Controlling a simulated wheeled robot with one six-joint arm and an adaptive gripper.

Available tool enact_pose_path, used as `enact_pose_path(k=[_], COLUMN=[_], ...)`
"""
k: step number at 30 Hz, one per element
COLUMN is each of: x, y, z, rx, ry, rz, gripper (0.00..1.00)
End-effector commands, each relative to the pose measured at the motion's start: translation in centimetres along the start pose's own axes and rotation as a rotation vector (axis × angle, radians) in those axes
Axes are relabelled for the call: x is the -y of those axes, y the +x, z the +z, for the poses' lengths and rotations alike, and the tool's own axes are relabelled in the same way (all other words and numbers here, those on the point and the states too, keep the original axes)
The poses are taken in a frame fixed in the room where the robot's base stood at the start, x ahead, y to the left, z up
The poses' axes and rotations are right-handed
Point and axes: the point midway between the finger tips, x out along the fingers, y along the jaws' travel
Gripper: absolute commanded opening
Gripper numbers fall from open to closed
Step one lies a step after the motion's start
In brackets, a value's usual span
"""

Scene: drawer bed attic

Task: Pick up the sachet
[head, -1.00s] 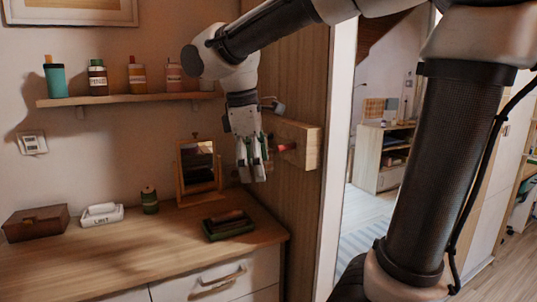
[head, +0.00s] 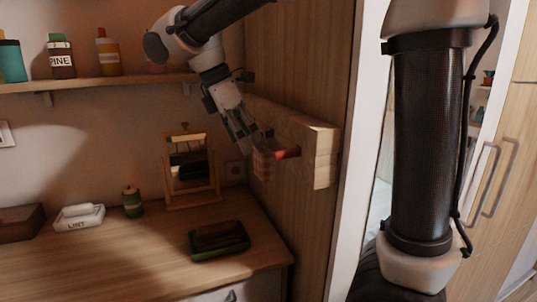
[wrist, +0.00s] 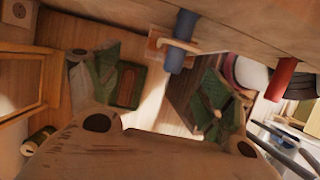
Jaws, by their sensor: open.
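The sachet (head: 263,163) looks like a small pinkish patterned pouch, hanging at the peg rail (head: 322,155) just left of the red peg (head: 288,152). In the wrist view, a tan loop (wrist: 180,46) goes around a blue peg (wrist: 182,28), with a thin pinkish edge of what seems the sachet (wrist: 157,51) beside it. My gripper (head: 247,133) is open, tilted down and right, just above and left of the sachet. In the wrist view, its green-padded fingers (wrist: 155,80) stand wide apart, with the sachet beyond the gap. I cannot tell if they touch it.
Below is a wooden dresser top (head: 150,250) with a green tray (head: 220,250), a mirror (head: 190,172), a green-banded spool (head: 132,202) and a white LINT box (head: 80,217). A bottle shelf (head: 100,82) is at upper left. A wooden panel stands behind the rail.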

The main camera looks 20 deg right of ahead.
Motion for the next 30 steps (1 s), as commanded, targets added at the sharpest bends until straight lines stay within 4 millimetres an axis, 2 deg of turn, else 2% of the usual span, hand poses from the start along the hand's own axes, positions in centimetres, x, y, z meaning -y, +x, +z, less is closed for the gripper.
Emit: enact_pose_path(k=[13, 22, 23, 30], x=[0.7, 0.6, 0.6, 0.6], y=[6.2, 6.9, 6.9, 6.9], z=[0.2, 0.1, 0.1, 0.1], rx=[0.002, 0.000, 0.000, 0.000], ry=[0.002, 0.002, 0.002, 0.002], rz=[-0.002, 0.000, 0.000, 0.000], gripper=[0.80, 0.80, 0.77, 0.33])
